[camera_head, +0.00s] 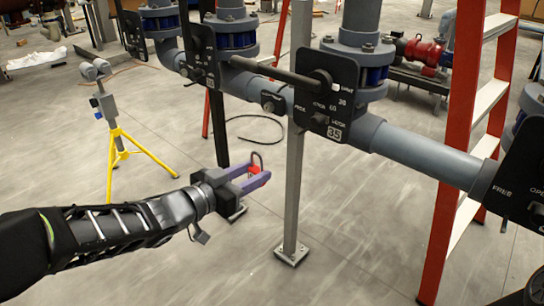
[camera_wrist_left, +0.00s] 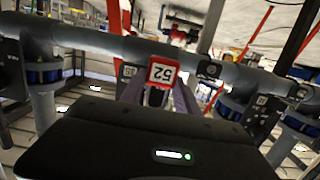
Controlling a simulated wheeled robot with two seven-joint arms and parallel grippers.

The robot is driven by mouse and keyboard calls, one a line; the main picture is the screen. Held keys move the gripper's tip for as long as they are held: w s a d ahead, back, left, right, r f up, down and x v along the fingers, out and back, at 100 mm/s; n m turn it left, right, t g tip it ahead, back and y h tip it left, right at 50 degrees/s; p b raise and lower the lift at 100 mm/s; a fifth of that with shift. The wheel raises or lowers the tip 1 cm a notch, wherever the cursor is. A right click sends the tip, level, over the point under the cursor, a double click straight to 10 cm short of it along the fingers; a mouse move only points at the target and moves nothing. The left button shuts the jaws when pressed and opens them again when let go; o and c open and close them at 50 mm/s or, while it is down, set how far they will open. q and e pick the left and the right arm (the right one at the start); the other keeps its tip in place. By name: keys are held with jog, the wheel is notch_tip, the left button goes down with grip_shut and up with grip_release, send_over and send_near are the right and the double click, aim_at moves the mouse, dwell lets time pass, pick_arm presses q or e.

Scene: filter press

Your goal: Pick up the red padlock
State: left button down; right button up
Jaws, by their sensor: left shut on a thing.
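The red padlock (camera_head: 255,169) is held between the purple fingers of my left gripper (camera_head: 262,179), with its shackle pointing up. In the left wrist view the padlock (camera_wrist_left: 162,72) shows a white label reading 52, upside down, between the fingertips of my left gripper (camera_wrist_left: 160,92). The gripper is shut on it and holds it in the air above the floor, in front of the pipes. My right gripper is not in view.
A grey pipe (camera_head: 420,150) with valves and black plates (camera_head: 328,95) runs across the scene, beyond my left gripper. A metal post (camera_head: 294,190) stands just right of it. A red ladder (camera_head: 455,150) is at right, a yellow tripod (camera_head: 118,150) at left.

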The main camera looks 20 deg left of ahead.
pick_arm(q)
jog(key=shift+v, duration=1)
jog(key=shift+r+p, duration=0.7)
jog(key=shift+p, duration=0.3)
jog(key=shift+s+a, duration=0.1)
jog(key=shift+s, duration=0.05)
jog(key=f+b+v, duration=0.1)
jog(key=b+v, duration=0.2)
jog(key=v, duration=0.3)
jog(key=shift+s, duration=0.35)
dwell(0.3)
jog(key=shift+a, duration=0.15)
